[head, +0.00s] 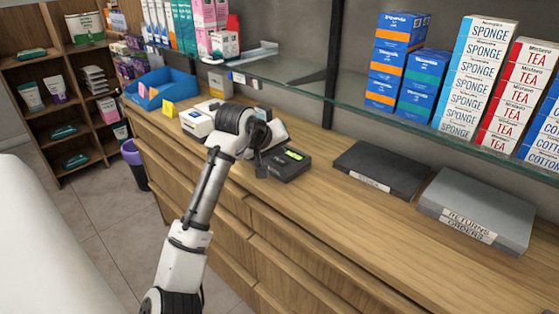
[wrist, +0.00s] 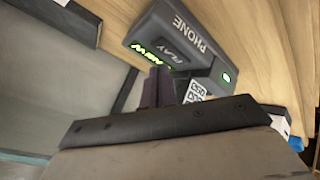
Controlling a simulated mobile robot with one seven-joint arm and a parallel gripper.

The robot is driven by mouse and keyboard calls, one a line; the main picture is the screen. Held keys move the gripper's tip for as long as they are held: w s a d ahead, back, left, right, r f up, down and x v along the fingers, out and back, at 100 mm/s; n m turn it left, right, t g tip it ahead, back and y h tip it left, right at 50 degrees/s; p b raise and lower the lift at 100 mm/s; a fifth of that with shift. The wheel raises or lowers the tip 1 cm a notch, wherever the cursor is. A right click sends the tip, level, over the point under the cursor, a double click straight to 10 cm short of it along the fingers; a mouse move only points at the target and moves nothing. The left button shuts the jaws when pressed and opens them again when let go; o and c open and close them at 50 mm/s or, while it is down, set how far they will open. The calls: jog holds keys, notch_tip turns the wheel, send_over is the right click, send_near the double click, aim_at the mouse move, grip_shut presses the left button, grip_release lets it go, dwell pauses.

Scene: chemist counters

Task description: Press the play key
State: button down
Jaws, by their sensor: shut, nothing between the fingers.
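A dark answering machine marked PHONE (head: 290,167) sits on the wooden counter, with a lit green display. In the wrist view, the machine (wrist: 190,45) shows upside down, with its PLAY key (wrist: 172,50) beside the green display reading NEW and a small green light at the right. My gripper (head: 262,168) is at the left side of the machine in the head view. In the wrist view, its fingers (wrist: 160,75) are shut and empty, with tips close to the display and PLAY key. I cannot tell whether they touch. The key is hidden in the head view.
A black flat box (head: 383,167) and a grey box marked RETURNS (head: 478,205) lie to the right on the counter. A white box (head: 198,122) and a blue bin (head: 165,85) stand left. A glass shelf (head: 430,125) with stacked boxes hangs above.

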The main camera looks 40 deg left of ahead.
aim_at(277, 163)
jog(key=shift+f, duration=0.1)
dwell(0.6)
jog(key=shift+f, duration=0.35)
jog(key=shift+f, duration=0.35)
dwell(0.7)
jog(key=shift+r+p, duration=0.65)
jog(key=shift+r, duration=0.1)
notch_tip(277, 163, up, 5)
jog(key=p, duration=0.4)
dwell(0.9)
